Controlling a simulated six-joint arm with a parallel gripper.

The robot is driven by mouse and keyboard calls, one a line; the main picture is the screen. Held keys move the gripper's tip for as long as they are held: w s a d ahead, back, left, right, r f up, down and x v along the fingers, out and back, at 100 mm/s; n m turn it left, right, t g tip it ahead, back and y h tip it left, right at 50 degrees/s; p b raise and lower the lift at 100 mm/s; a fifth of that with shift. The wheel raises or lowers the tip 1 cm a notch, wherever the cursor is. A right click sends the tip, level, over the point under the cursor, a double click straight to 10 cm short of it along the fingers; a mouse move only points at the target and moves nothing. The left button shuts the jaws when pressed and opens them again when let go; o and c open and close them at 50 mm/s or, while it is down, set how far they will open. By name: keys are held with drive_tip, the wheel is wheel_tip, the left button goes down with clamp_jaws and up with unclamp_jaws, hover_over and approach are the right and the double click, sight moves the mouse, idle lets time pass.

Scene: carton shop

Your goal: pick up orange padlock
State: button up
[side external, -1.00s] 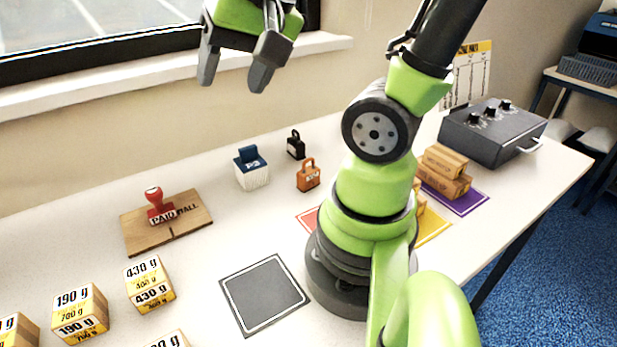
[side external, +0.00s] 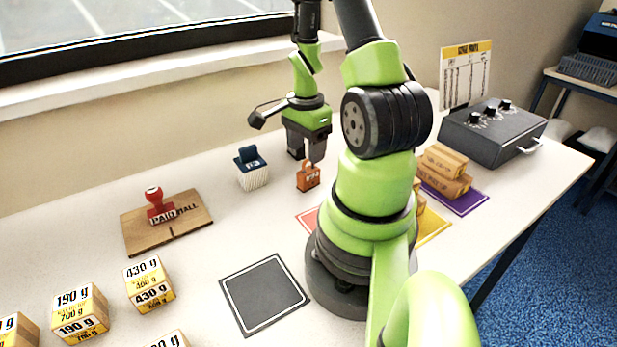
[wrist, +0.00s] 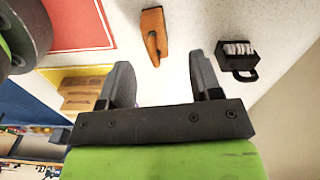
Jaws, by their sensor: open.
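The orange padlock (side external: 308,177) stands on the white table, right of the blue-topped white block. In the wrist view the orange padlock (wrist: 153,34) lies beyond the fingertips, roughly between their lines and apart from them. My gripper (side external: 306,156) is open and points down, close above and behind the padlock in the side view. In the wrist view my gripper's two fingers (wrist: 160,80) are apart with nothing between them.
The blue-topped block (side external: 251,168) stands close left of the orange padlock. A red stamp (side external: 156,205) sits on a wooden board (side external: 168,238) further left. Brown cartons (side external: 445,172) lie on coloured mats at right. A dark square mat (side external: 264,294) in front is empty.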

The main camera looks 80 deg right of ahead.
sight(309, 170)
drive_tip(key=shift+s+a+f, duration=0.1)
drive_tip(key=shift+s+f, duration=0.1)
drive_tip(key=shift+f, duration=1.4)
drive_tip(key=shift+s+f, duration=0.15)
drive_tip(key=shift+f, duration=1.4)
drive_tip(key=shift+c, duration=0.4)
clamp_jaws()
